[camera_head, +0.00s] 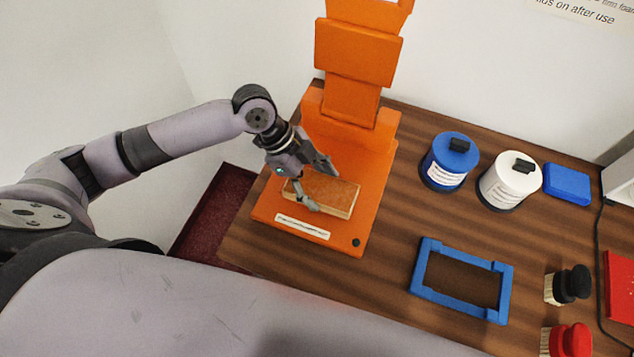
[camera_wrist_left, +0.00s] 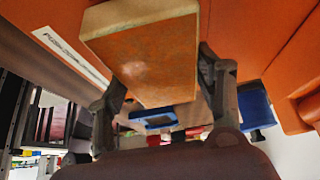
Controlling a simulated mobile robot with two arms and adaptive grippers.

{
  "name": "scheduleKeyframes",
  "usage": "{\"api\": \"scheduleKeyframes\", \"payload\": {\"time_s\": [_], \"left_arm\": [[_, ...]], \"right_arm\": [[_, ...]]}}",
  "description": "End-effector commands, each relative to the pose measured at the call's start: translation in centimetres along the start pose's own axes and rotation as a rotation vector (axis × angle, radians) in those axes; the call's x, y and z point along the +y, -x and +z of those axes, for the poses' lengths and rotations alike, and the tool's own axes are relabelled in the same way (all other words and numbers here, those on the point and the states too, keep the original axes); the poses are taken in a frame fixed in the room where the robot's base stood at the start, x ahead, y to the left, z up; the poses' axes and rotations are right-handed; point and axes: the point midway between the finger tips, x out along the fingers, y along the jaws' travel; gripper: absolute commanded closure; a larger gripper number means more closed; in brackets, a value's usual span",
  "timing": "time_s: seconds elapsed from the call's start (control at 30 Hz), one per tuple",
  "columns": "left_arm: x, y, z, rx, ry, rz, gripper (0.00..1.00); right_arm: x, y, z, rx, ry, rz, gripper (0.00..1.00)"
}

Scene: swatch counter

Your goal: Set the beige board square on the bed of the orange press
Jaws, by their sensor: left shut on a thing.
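The board (camera_head: 337,187) has a brown face and beige edges. In the head view it appears over the bed of the orange press (camera_head: 373,190), turned slightly against the bed's edges. I cannot tell whether it rests on the bed or is a little above it. My left gripper (camera_head: 320,186) is shut on the board, one finger on each long side. The left wrist view shows the board (camera_wrist_left: 150,60) large between the two fingers (camera_wrist_left: 163,88), with the orange press around it. The fingers hide parts of its sides. My right gripper is not in view.
Right of the press stand a blue tub (camera_head: 447,172) and a white tub (camera_head: 500,190), with a blue block (camera_head: 567,183) beyond. A blue frame (camera_head: 417,272) lies in front of them. Black-topped (camera_head: 571,284) and red-topped (camera_head: 570,340) brushes stand at the right. The press's tall upright rises behind the bed.

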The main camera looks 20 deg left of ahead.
Motion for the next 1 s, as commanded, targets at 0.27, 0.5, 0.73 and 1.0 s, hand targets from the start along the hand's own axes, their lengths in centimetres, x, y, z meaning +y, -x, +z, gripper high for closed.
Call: {"api": "scheduleKeyframes", "payload": {"time_s": [0.27, 0.5, 0.73, 1.0], "left_arm": [[0.46, -0.89, 0.61, -0.007, 0.008, 0.015, 0.72], [0.55, -1.13, 0.84, -0.010, 0.011, 0.018, 0.71], [0.58, -1.15, 0.91, -0.012, 0.012, 0.019, 0.33], [0.51, -1.04, 0.98, -0.014, 0.012, 0.017, 0.15]], "right_arm": [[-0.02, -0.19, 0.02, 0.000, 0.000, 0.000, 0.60], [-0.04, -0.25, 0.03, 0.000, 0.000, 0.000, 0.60], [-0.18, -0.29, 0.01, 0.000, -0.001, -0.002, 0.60], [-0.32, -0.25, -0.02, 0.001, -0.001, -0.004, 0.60]]}}
